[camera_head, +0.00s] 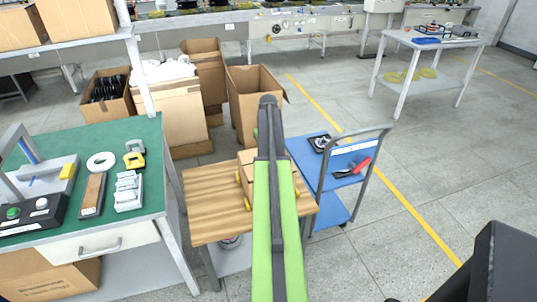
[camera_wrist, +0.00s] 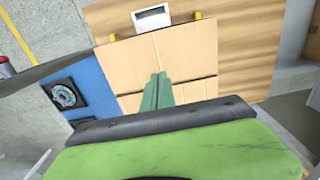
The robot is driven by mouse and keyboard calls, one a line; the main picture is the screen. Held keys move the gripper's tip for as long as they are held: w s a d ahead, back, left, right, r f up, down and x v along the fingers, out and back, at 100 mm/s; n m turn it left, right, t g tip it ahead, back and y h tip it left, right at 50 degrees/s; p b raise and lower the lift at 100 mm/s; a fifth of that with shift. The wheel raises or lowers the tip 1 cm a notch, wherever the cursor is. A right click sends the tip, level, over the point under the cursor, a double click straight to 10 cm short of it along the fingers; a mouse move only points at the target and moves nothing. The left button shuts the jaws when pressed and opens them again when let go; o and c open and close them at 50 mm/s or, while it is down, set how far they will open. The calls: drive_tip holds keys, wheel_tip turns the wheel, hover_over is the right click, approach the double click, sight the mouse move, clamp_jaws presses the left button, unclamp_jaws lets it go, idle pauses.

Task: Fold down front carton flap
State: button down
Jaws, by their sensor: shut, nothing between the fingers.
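The cardboard carton (camera_wrist: 188,50) is on a wooden tabletop in the wrist view. Its top shows tan panels with a seam down the middle and crosswise edges lower down. I cannot tell which panel is the front flap or how far it is folded. My gripper (camera_wrist: 158,78) is shut and empty, its greenish fingertips over the middle of the carton; I cannot tell whether they touch. In the head view only part of the carton (camera_head: 247,158) shows beside my green arm, which hides the rest and the gripper.
The wooden table (camera_head: 210,205) has small yellow pieces (camera_head: 247,203) beside the carton. A blue cart (camera_head: 308,150) with a handle stands close on the right. A green-topped workbench (camera_head: 140,215) is on the left. Open boxes (camera_head: 252,95) stand behind. A white item (camera_wrist: 152,17) lies beyond the carton.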

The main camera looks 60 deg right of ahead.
wheel_tip(320, 180, up, 5)
drive_tip(key=p, duration=0.4)
drive_tip(key=w+a+n, duration=0.1)
drive_tip(key=w+a, duration=0.3)
drive_tip(key=a, duration=0.5)
drive_tip(key=w+a+n, duration=0.1)
drive_tip(key=w+a, duration=0.3)
drive_tip(key=a, duration=0.5)
drive_tip(key=w+a+n, duration=0.1)
drive_tip(key=w+a, duration=0.2)
drive_tip(key=a, duration=0.7)
drive_tip(key=s+a+n, duration=0.3)
drive_tip(key=a+n, duration=0.1)
drive_tip(key=a, duration=2.8)
drive_tip(key=shift+a+r+p, duration=0.15)
drive_tip(key=shift+r+p, duration=0.25)
drive_tip(key=shift+p, duration=0.05)
drive_tip(key=shift+s, duration=0.1)
